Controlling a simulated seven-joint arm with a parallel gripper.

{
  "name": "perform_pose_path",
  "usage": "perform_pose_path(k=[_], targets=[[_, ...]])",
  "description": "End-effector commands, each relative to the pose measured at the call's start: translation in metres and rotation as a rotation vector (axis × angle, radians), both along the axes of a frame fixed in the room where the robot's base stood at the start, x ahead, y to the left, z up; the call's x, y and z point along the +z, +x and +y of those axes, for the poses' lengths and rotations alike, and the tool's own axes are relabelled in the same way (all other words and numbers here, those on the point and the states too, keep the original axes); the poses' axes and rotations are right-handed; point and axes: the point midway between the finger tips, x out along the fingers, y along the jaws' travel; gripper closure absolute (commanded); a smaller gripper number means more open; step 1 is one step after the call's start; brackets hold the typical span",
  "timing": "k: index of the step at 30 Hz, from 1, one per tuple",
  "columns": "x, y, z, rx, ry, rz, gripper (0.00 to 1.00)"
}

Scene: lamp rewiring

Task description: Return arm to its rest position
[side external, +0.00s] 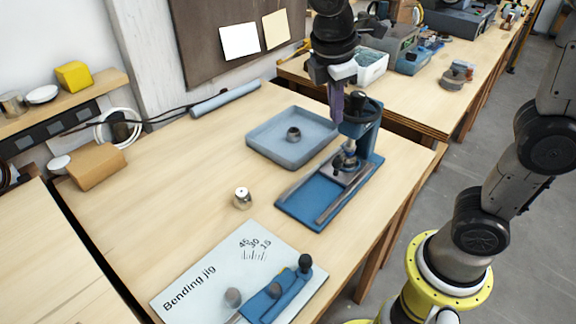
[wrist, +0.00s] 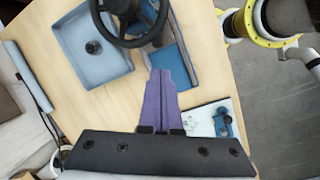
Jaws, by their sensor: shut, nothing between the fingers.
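The blue press (side external: 330,185) with a black handwheel stands below and beside the fingers. In the wrist view the dark handwheel (wrist: 130,38) lies just beyond the fingertips; I cannot tell the exact gap.
A blue-grey tray (side external: 262,141) holds a small dark part (side external: 293,134). A small metal cap (side external: 242,197) stands mid-table. The bending jig (side external: 200,290) lies at the front. A second bench (side external: 440,115) with bins is behind. The table's left middle is clear.

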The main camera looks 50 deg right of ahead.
Motion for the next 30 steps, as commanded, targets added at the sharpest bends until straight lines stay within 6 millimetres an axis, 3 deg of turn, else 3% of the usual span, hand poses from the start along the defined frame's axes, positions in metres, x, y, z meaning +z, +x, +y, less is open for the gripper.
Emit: perform_pose_path(k=[3, 6, 15, 21, 30], targets=[[0.015, -0.037, -0.016, -0.13, 0.067, -0.12, 1.0], [0.018, -0.066, -0.023, -0.256, 0.129, -0.22, 1.0], [-0.004, -0.132, -0.022, -0.673, 0.354, -0.482, 1.0], [-0.029, -0.141, -0.012, -0.907, 0.474, -0.526, 1.0], [-0.026, -0.136, -0.01, -0.972, 0.505, -0.547, 1.0]])
